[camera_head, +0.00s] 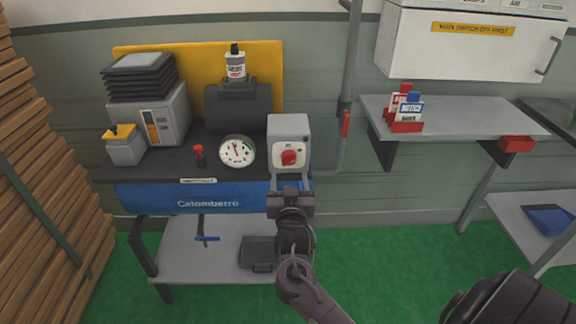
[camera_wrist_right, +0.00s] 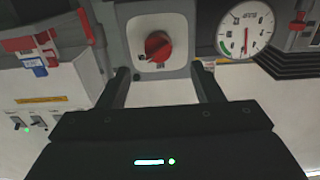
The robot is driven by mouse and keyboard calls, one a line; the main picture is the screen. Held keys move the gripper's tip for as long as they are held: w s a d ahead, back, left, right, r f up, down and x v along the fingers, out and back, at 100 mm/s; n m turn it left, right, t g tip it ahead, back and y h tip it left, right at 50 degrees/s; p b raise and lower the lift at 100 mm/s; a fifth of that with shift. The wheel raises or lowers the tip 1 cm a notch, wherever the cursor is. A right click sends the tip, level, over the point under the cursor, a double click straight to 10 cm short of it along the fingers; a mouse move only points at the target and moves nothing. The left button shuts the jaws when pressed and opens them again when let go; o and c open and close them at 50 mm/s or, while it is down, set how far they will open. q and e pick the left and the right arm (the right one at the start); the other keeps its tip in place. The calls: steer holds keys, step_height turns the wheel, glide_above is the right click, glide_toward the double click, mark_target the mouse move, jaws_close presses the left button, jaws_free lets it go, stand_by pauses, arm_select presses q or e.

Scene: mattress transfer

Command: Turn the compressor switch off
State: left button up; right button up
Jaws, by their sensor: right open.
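The compressor (camera_head: 150,198) has a blue tank front, a dark top and a grey switch box (camera_head: 288,126) at its right end. A red rotary knob (camera_head: 289,158) sits on the box's white plate. The knob also shows in the right wrist view (camera_wrist_right: 159,46), its grip bar tilted. My right gripper (camera_head: 289,190) is just below and in front of the knob, pointing at the box. In the wrist view its two fingers (camera_wrist_right: 160,74) are apart with nothing between them. The knob appears just beyond the fingertips, apart from them. My left gripper is not in view.
A round gauge (camera_head: 237,151) and a small red valve (camera_head: 199,155) stand left of the switch box. A grey pipe (camera_head: 350,70) rises to its right. A wall shelf (camera_head: 465,118) holds red-and-white and blue-and-white items. Stacked planks (camera_head: 40,180) fill the left edge.

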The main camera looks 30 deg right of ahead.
mark_target(289, 164)
steer(key=x, duration=0.6)
steer(key=shift+w+d+p, duration=0.1)
steer(key=shift+d+p, duration=0.1)
steer(key=shift+p, duration=0.15)
steer(key=shift+w+d, duration=0.2)
steer(key=shift+w, duration=0.15)
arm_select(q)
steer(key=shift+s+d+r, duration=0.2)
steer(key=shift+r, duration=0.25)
arm_select(e)
steer(key=shift+f, duration=0.1)
steer(key=shift+c, duration=0.3)
steer(key=c, duration=0.9)
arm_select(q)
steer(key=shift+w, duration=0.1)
